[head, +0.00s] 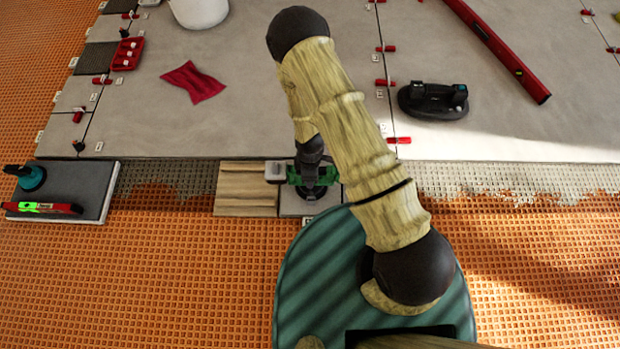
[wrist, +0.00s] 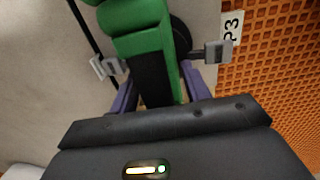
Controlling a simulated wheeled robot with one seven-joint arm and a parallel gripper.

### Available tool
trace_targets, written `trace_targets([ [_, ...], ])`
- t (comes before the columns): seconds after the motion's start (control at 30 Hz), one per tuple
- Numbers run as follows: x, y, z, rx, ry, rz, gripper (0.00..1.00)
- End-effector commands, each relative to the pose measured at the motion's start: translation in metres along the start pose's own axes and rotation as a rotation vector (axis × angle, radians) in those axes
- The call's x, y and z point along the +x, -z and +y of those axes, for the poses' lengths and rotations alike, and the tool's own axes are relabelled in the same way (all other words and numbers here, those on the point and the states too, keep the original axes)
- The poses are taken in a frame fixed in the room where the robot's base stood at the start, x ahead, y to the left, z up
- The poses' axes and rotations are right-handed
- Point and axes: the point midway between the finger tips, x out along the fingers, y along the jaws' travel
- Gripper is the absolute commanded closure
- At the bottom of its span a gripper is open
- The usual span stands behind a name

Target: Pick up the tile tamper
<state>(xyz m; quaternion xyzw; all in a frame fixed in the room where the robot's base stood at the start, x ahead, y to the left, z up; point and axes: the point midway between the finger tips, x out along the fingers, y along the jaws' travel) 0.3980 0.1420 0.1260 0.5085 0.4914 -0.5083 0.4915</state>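The tile tamper, as I take the green body with a black grip section and a dark round part to be, runs between my fingers in the wrist view (wrist: 138,42). In the head view its green body (head: 294,175) shows under the end of my arm, above a small grey tile (head: 293,205). My gripper (wrist: 163,58) is open around the tamper, with one grey fingertip on each side and visible gaps to the green body. The gripper (head: 312,176) is mostly hidden by my arm in the head view. The tamper's underside is hidden.
A wooden board (head: 245,188) lies left of the tamper. A grey slab (head: 100,190) farther left bears a red level (head: 42,208) and a teal-topped tool (head: 31,177). A black double-cup tool (head: 432,102), a red cloth (head: 193,82) and a long red level (head: 497,48) lie on the tiles behind.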

Motion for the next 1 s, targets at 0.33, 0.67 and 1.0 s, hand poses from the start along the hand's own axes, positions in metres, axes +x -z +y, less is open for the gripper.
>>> trace_targets([
  [0.33, -0.001, 0.000, 0.000, 0.000, -0.001, 0.000, 0.90],
  [0.67, -0.018, 0.000, 0.001, 0.000, -0.001, 0.000, 0.90],
  [1.0, -0.074, 0.000, 0.001, 0.000, -0.002, 0.001, 0.90],
])
